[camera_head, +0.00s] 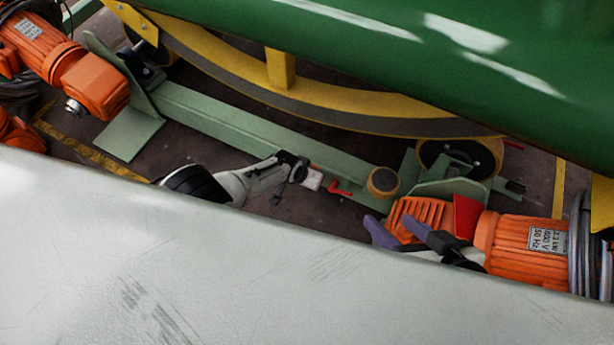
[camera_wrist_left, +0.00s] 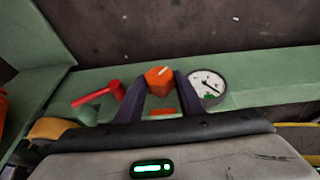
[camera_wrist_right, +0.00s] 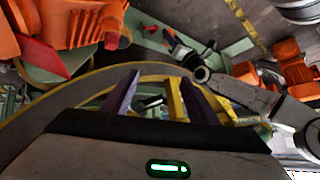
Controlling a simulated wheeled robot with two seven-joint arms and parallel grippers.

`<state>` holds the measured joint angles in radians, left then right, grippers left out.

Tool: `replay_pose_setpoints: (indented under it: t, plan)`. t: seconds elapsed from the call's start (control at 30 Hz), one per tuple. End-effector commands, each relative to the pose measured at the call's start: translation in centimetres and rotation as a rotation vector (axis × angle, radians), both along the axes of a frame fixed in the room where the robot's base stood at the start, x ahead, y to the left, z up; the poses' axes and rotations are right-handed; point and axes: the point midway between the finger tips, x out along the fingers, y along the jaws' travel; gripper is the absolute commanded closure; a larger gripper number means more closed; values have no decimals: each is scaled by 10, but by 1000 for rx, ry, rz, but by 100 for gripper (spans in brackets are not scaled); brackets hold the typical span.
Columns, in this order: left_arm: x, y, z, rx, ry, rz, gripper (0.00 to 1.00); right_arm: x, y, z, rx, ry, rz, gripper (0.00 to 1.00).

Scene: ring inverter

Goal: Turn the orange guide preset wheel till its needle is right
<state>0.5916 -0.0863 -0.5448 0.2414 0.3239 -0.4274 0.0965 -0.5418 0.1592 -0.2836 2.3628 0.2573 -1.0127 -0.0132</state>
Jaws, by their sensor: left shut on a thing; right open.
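The orange guide preset wheel (camera_wrist_left: 159,80), with a pale mark on top, sits between the purple fingers of my left gripper (camera_wrist_left: 160,86), which is shut on it. Just right of it is a round white gauge (camera_wrist_left: 207,86). Its dark needle points to the lower right, and a green patch shows low on the dial; I cannot tell whether the needle lies in it. In the head view my left gripper (camera_head: 297,172) is at the green beam, and the wheel is not clear there. My right gripper (camera_head: 402,233) is open and empty beside an orange motor.
A red lever (camera_wrist_left: 97,93) is left of the wheel on the green beam (camera_head: 230,123). Orange motors (camera_head: 515,240) stand at both ends. A yellow ring (camera_head: 230,68) and green drum (camera_head: 400,50) hang above. A large pale surface (camera_head: 200,270) fills the foreground.

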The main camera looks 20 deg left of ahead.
Motion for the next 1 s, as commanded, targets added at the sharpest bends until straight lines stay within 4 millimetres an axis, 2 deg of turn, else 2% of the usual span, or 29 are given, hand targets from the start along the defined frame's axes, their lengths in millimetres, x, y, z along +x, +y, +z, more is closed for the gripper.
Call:
replay_pose_setpoints:
  t: [0.27,0.3,0.4,0.67,0.87,1.0]
  plan:
    - [-1,1,-1,3,3,0,88,0,0,-1,-1,2,0,46]
    - [-1,1,-1,3,3,0,60,0,0,-1,-1,2,0,46]
    - [-1,1,-1,3,3,0,46,0,0,-1,-1,2,-1,46]
    - [0,0,0,1,1,-1,46,0,0,1,1,-1,-1,46]
    - [-4,1,13,1,1,0,46,1,-4,12,-20,-3,-5,46]
    - [-10,3,32,0,2,1,46,-7,-18,-7,-91,62,-16,46]
